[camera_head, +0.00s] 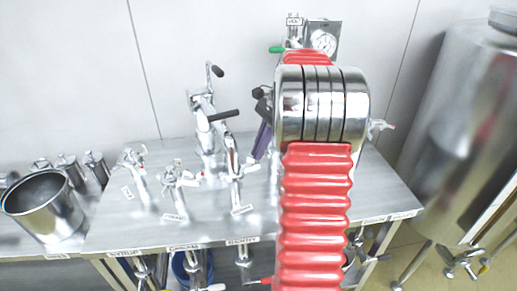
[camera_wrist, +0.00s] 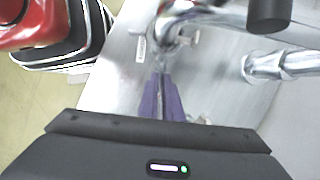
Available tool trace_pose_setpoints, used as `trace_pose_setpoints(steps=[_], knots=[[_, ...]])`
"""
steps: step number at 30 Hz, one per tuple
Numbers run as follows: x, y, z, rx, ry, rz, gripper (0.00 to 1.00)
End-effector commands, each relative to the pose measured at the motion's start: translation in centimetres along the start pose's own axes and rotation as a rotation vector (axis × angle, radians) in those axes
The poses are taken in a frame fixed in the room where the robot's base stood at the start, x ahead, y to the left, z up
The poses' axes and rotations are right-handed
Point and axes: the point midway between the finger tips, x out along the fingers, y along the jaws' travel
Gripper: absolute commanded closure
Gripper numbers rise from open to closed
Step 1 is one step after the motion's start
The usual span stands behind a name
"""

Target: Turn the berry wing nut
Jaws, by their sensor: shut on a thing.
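The berry fitting (camera_head: 233,160) is a shiny metal pipe with a clamp. It stands on the steel table in line with the front-edge label that appears to read "BERRY" (camera_head: 242,240). My gripper (camera_head: 258,142) has purple fingers and is right beside the fitting's upper right side. In the wrist view, the purple fingers (camera_wrist: 162,95) are closed together just below a curved metal pipe and clamp (camera_wrist: 172,38). They are shut on the berry wing nut, which is mostly hidden between them.
Two similar fittings (camera_head: 179,182) (camera_head: 133,165) stand to the left on the table. A taller pipe with black handles (camera_head: 203,115) rises behind. A steel pot (camera_head: 45,208) is far left. A large tank (camera_head: 465,130) is at right. My red arm hides the table's right part.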

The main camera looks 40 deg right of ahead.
Motion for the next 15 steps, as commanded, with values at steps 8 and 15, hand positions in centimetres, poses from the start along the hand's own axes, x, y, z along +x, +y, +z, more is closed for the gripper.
trace_pose_setpoints(steps=[8,15], knots=[[-0.02,-0.17,0.12,-0.003,0.001,-0.005,1.0],[-0.08,-0.34,0.06,-0.041,0.001,0.009,1.0]])
